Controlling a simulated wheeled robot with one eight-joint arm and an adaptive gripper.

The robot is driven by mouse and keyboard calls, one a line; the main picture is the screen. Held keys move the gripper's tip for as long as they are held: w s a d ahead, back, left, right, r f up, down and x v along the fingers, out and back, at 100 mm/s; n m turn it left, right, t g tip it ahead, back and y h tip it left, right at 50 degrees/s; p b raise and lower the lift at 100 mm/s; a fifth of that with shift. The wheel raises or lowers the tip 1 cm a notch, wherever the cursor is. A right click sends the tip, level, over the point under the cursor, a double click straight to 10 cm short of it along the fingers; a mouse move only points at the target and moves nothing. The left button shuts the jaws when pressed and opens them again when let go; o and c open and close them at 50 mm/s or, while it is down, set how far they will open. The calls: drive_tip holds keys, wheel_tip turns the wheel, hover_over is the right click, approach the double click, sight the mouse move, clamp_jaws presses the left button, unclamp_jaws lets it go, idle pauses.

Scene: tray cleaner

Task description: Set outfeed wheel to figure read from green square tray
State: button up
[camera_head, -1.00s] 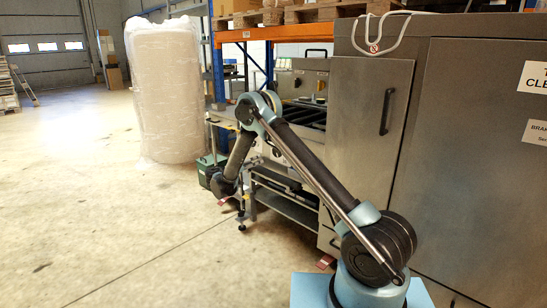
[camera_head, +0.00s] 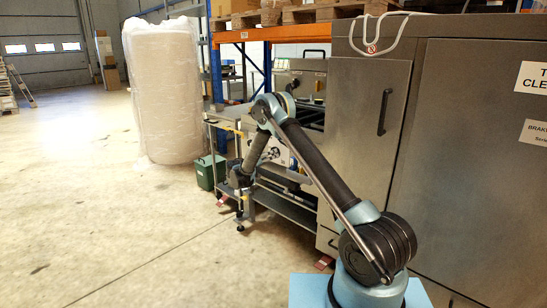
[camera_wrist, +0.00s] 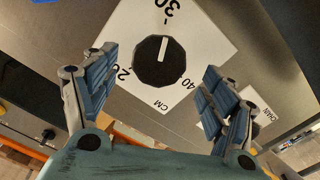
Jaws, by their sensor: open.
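In the wrist view, a black faceted knob (camera_wrist: 157,62) with a white pointer line sits on a white dial plate (camera_wrist: 205,38). The plate is marked 20, 30, 40 and CM, and the pointer points near 30. My gripper (camera_wrist: 155,90) is open, with one finger on each side of the knob and neither touching it. In the head view my arm reaches down beside the outfeed table, and the gripper itself is hard to make out. I cannot see a green square tray in either view.
A steel cabinet (camera_head: 465,150) stands close on the right. A green box (camera_head: 208,172) is on the floor left of the outfeed table's lower shelf (camera_head: 290,212). A wrapped pallet stack (camera_head: 165,90) stands behind. The floor (camera_head: 120,230) at left is clear.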

drive_tip(key=shift+x, duration=1.95)
drive_tip(key=c, duration=1)
